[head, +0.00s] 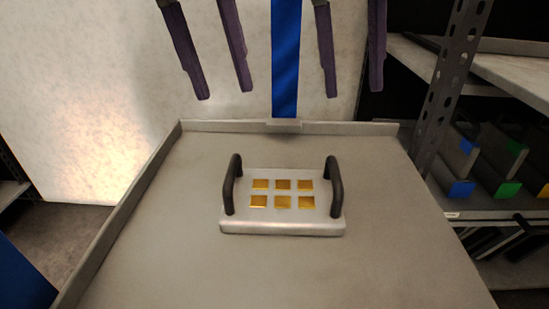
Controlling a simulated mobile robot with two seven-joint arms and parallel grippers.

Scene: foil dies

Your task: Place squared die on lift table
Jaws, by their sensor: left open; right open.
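The squared die (283,227) is a flat silver plate with gold squares on top and an upright black handle at each end. It rests flat on the grey metal table top (300,272), near its middle. This looks like the lift table, with a raised rim on its left and far edges. My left gripper (224,92) is open and empty at the top of the view, fingers pointing down. My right gripper (353,92) is open and empty to its right, also pointing down. Both are apart from the die and its handles.
A blue upright post (286,60) stands behind the table's far edge, in front of a pale wall (90,90). A perforated shelf post (446,85) and shelves with blue- and green-marked items (508,160) stand at right. The table is clear around the die.

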